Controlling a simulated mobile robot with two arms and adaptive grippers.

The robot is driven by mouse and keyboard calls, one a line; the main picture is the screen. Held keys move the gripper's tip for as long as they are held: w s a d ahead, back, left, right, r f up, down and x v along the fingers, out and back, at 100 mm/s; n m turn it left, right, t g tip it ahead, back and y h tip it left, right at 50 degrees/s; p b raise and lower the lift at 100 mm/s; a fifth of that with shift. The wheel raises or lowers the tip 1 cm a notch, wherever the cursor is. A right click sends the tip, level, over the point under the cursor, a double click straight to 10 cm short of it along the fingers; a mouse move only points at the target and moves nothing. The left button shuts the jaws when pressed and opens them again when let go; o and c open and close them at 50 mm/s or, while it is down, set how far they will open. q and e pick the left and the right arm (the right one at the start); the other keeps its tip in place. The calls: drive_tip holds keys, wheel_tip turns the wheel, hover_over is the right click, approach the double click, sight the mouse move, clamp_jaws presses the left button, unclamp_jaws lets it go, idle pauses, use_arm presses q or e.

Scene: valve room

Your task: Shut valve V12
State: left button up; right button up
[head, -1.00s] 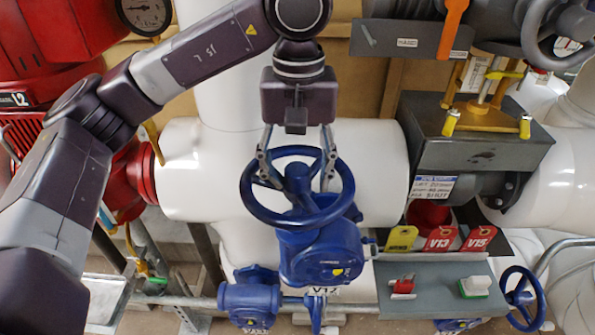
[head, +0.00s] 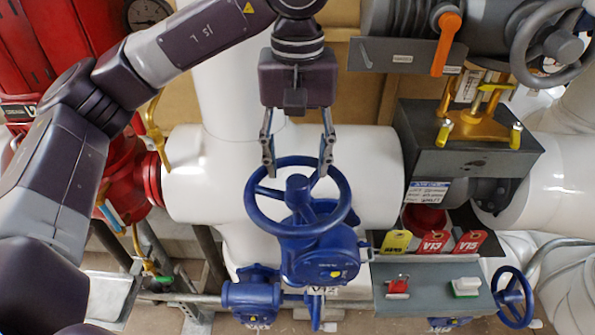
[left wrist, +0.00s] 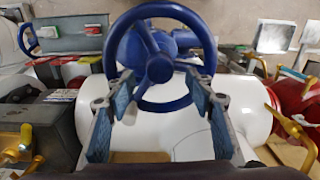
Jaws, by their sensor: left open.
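The blue handwheel (head: 252,218) of the valve sits on a blue gearbox body (head: 320,258), in front of the white pipe. A partly hidden tag reading V12 (head: 325,291) shows just below the body. My left gripper (head: 296,170) is open at the wheel's upper rim, one finger on each side of the hub line. In the left wrist view, the wheel (left wrist: 160,15) shows beyond the open fingers (left wrist: 162,92), with a stretch of rim between them. I cannot tell whether a finger touches the rim. My right gripper is not in view.
A grey panel (head: 430,300) with red and white switches stands right of the valve, below tags including V13 (head: 434,242) and V15 (head: 470,241). A smaller blue wheel (head: 512,298) is at lower right. Red equipment (head: 80,50) stands at left.

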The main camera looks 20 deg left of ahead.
use_arm(q)
drive_tip(key=shift+r, duration=0.55)
drive_tip(key=shift+f, duration=0.1)
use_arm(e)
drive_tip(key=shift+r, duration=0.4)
